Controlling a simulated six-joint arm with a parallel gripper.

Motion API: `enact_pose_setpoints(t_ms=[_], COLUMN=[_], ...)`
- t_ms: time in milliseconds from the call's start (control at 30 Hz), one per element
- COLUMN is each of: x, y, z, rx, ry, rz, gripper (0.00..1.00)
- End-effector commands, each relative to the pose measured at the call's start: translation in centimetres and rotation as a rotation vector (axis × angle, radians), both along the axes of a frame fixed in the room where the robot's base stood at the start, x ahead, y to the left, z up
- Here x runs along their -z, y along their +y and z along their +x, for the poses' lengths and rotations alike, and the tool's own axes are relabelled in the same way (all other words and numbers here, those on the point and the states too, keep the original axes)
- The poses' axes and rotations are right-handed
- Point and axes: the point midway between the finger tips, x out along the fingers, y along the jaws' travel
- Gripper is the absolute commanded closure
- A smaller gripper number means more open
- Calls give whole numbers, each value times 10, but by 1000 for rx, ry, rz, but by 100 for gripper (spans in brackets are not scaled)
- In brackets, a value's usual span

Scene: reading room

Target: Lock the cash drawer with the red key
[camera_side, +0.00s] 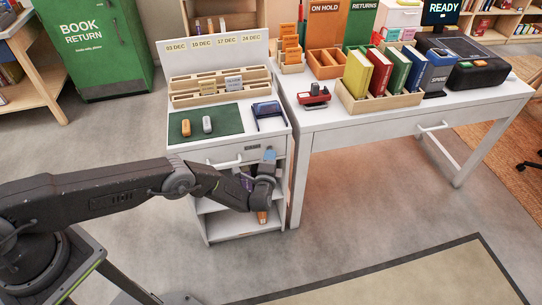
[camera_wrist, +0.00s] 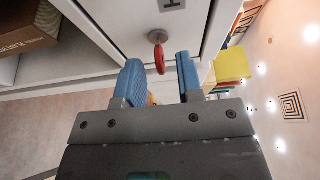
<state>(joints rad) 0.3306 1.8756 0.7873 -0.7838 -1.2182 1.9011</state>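The red key (camera_wrist: 160,58) sits upright in a round metal lock (camera_wrist: 157,36) on the white front of the cash drawer (camera_wrist: 120,22). My gripper (camera_wrist: 159,68) is open, with one blue finger on each side of the key. Gaps show between the key and both fingers. In the side view the drawer front (camera_side: 217,154), with its bar handle (camera_side: 225,162), looks closed at the top of the white cabinet. My gripper (camera_side: 268,156) is at the right end of that front and hides the key and lock there.
The cabinet top holds a green mat (camera_side: 200,120) with two small stamps and a blue-framed item (camera_side: 267,112). A white desk (camera_side: 400,118) stands close on the right, with books, trays and a red stamp (camera_side: 314,95). Open shelves (camera_side: 225,228) lie below the drawer.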

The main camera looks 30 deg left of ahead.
Motion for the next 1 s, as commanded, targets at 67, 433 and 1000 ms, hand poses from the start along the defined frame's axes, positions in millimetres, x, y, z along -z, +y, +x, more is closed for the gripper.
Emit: enact_pose_setpoints(t_ms=[67,433,1000], x=[1,0,-1], y=[3,7,7], z=[6,16,16], rx=[-1,1,1], ry=[-1,0,-1], rz=[-1,1,0], gripper=[66,66,100])
